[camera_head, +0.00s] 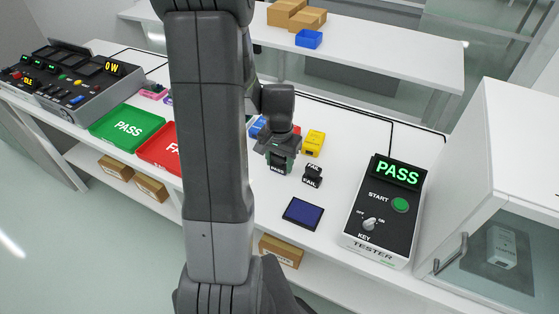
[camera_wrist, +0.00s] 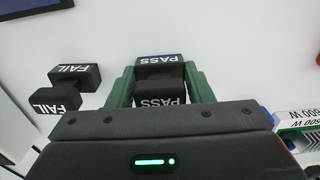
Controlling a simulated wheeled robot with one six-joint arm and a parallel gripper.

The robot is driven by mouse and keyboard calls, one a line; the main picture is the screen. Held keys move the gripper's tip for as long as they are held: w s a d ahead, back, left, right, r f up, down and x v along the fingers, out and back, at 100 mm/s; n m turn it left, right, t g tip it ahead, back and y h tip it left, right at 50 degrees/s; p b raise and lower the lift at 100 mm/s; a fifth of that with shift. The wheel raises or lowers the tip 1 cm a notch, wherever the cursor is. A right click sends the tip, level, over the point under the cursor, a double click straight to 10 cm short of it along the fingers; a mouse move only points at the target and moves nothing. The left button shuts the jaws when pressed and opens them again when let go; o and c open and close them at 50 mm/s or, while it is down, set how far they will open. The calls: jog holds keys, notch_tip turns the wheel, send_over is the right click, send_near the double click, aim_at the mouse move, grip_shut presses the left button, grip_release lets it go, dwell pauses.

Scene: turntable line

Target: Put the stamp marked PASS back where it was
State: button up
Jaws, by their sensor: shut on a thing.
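The PASS stamp (camera_head: 278,169) is a small dark stamp with white lettering at the middle of the white table. My gripper (camera_head: 281,158) is shut on it from above. In the wrist view the PASS stamp (camera_wrist: 158,87) sits between the two green fingers of my gripper (camera_wrist: 160,85), lettering readable. I cannot tell whether its base touches the table. The FAIL stamp (camera_head: 312,176) stands close by on the right in the head view. It also shows in the wrist view (camera_wrist: 73,78), left of the fingers and apart from them.
A dark blue pad (camera_head: 303,213) lies in front of the stamps. The tester (camera_head: 385,210), its display reading PASS, stands right. A yellow block (camera_head: 313,143) is behind. A green PASS tray (camera_head: 127,127) and a red FAIL tray (camera_head: 158,152) lie left. My arm hides part of the table.

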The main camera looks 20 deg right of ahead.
jog(key=o, duration=0.8)
jog(key=shift+f, duration=0.1)
notch_tip(320, 180, up, 12)
jog(key=shift+r+p, duration=0.2)
jog(key=shift+p, duration=0.15)
